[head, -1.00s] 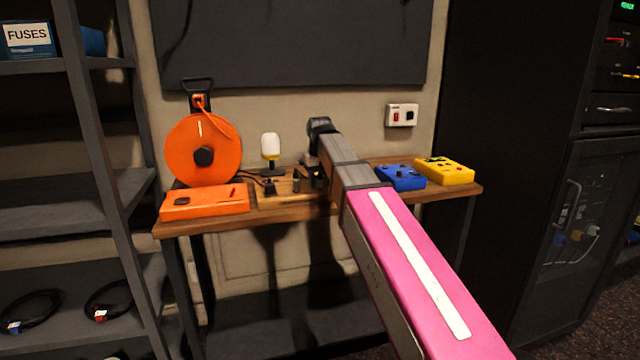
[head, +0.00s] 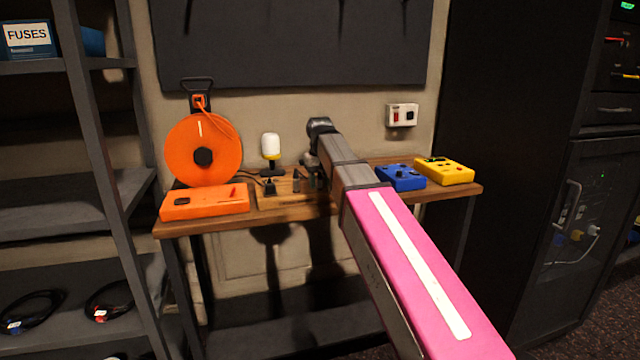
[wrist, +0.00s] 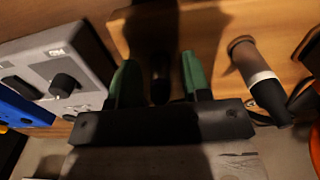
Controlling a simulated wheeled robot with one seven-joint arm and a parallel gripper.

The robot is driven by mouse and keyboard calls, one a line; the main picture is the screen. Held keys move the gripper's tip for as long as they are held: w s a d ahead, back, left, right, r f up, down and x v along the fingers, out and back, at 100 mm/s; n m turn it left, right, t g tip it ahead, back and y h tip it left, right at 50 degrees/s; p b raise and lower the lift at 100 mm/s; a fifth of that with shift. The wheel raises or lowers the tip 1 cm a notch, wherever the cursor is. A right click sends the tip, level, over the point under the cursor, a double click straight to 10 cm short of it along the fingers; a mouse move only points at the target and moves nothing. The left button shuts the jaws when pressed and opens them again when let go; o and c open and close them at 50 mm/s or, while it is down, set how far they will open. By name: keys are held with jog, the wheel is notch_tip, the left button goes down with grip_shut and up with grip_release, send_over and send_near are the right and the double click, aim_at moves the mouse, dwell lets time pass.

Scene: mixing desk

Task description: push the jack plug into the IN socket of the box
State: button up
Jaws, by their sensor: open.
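My gripper (wrist: 158,82) is open, its two green fingers spread over the wooden desk in the wrist view. A dark, narrow upright thing (wrist: 160,86) shows between the fingers in deep shadow; it may be the jack plug, but I cannot tell, nor whether the fingers touch it. A grey box (wrist: 92,68) with black knobs lies left of the fingers; its small label is unreadable and I cannot make out an IN socket. In the head view my arm hides this box.
Right of the fingers stands a black piece with a pale ring and brown end (wrist: 262,82), beside a dark cable. The desk (head: 350,203) also carries a blue box (head: 402,178), a yellow box (head: 444,171), an orange case (head: 205,202), an orange reel (head: 190,160) and a lamp (head: 270,147).

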aim_at(320, 175)
grip_shut()
jog(key=shift+r, duration=0.2)
jog(key=shift+r, duration=2.85)
